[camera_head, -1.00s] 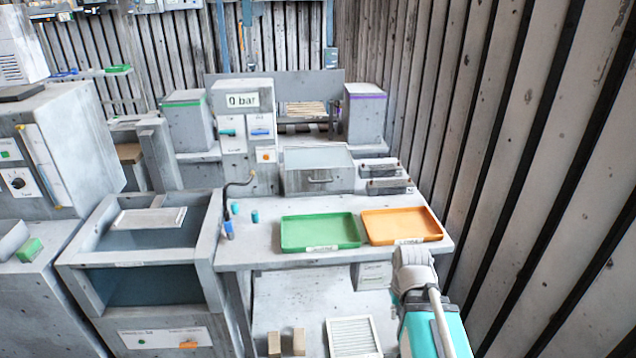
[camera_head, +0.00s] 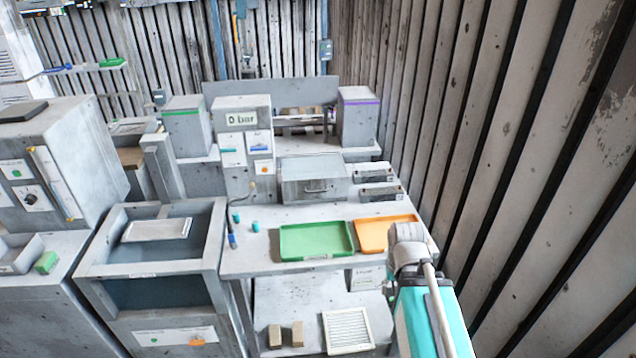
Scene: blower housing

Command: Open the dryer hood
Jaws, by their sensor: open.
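A grey box with a flat top and a front handle (camera_head: 315,182) stands at the back of the bench. It may be the dryer hood; I cannot read a label on it. Its top looks closed. My arm, with a teal link and a grey joint, reaches up from the lower right edge in front of the orange tray. No gripper fingers are visible. The arm is well apart from the box, in front and to the right in the picture.
A green tray (camera_head: 316,240) and an orange tray (camera_head: 375,233) lie on the bench (camera_head: 262,268). A column with a "0 bar" display (camera_head: 242,118) stands left of the box. An open-topped grey basin (camera_head: 158,268) is further left. A slatted wall (camera_head: 520,180) bounds the right.

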